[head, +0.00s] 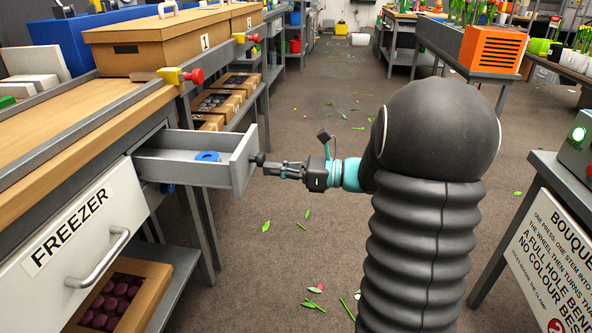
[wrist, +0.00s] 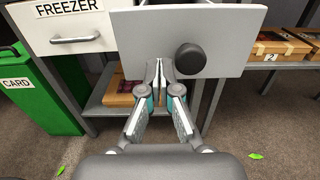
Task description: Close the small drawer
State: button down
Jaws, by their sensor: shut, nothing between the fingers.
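The small grey drawer (head: 190,168) is pulled out from under the wooden bench top, with a blue object (head: 207,156) inside. Its front panel (wrist: 238,38) faces my gripper in the wrist view. A round dark knob (wrist: 190,59) sits on that panel and also shows in the head view (head: 258,159). My gripper (head: 268,167) is shut and empty, level with the knob. In the wrist view my fingertips (wrist: 160,68) are just left of the knob, in front of the panel's lower part. I cannot tell whether they touch the panel.
The white freezer drawer (head: 75,240) with its bar handle is left of the small drawer. A green card bin (wrist: 38,92) stands at the left in the wrist view. A bench with a bouquet sign (head: 550,240) stands at right. The floor between has scattered leaves.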

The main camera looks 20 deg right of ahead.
aim_at(246, 167)
jog(key=shift+x, duration=1.95)
jog(key=shift+w, duration=0.1)
